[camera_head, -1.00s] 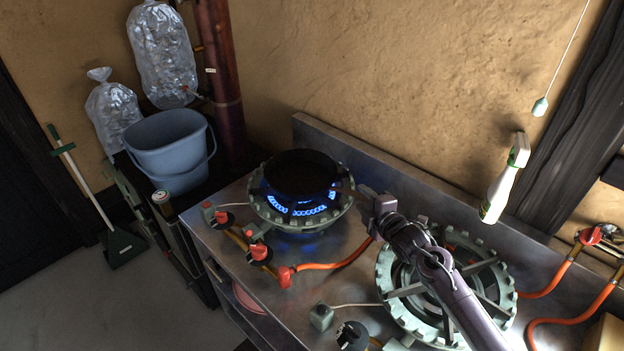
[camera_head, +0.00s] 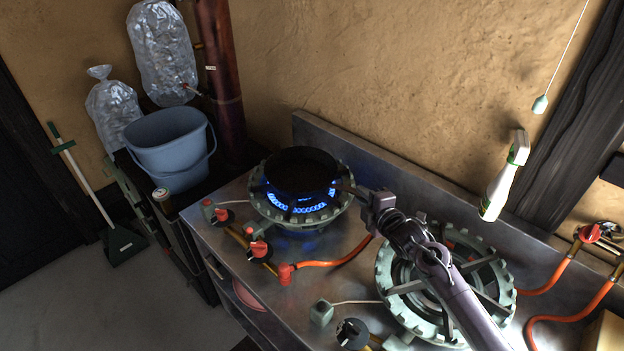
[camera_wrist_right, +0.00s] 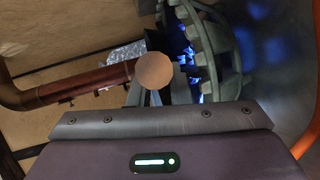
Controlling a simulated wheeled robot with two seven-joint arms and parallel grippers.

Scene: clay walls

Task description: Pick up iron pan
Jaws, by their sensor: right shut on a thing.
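The iron pan (camera_head: 301,172) is dark and round and sits over the lit left burner (camera_head: 268,208), with blue flame under it. Its handle points right toward my right gripper (camera_head: 356,193). My right gripper is shut on the pan's handle; the fingertips are small and dark in the head view. In the right wrist view, the round pale end of the handle (camera_wrist_right: 154,71) shows between the jaws, with the green burner ring (camera_wrist_right: 215,45) and blue flames beyond it. My left gripper is not in view.
A second, unlit burner (camera_head: 385,275) lies under my right arm. A spray bottle (camera_head: 503,180) is near the wall on the right. Orange hoses (camera_head: 335,262) run over the steel counter (camera_head: 225,240). A blue bucket (camera_head: 165,145) stands left of the stove. The back panel (camera_head: 400,172) rises behind the burners.

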